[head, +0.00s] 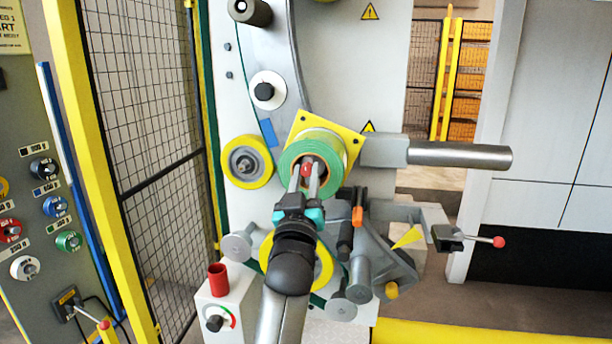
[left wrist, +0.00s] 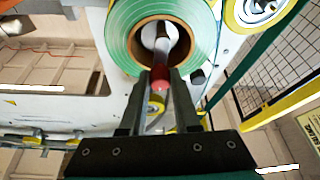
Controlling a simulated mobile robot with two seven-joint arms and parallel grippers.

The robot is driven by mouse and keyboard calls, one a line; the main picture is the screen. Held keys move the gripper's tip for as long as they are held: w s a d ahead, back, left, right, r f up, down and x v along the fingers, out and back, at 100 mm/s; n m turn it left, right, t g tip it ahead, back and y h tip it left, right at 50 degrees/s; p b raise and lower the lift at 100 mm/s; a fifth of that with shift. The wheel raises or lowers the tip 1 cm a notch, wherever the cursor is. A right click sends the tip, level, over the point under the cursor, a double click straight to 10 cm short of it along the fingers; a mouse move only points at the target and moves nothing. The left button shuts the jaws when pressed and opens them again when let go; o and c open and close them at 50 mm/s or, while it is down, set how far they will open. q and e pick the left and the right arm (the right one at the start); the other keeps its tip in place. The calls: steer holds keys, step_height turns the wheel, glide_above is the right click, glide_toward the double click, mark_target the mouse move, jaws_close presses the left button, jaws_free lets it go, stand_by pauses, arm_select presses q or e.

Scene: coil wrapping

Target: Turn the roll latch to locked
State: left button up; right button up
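The roll of green tape (head: 325,150) sits on the machine's hub in front of a yellow plate, in the middle of the head view; its open core also shows in the left wrist view (left wrist: 118,38). The roll latch, a grey lever with a red knob (left wrist: 160,76), sticks out of the core toward me. The red knob also shows in the head view (head: 306,169). My left gripper (head: 306,180) is at the core's front with a finger on each side of the knob. In the left wrist view its fingers (left wrist: 160,84) appear closed on the knob. My right gripper is out of view.
A yellow-rimmed roller (head: 246,161) is left of the roll, and a grey bar (head: 460,155) reaches right. Below right is another red-tipped lever (head: 470,238). A red cup (head: 218,279) stands lower left, beside the mesh fence (head: 150,130) and a knob panel (head: 35,160).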

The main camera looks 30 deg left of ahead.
arm_select(q)
jaws_close()
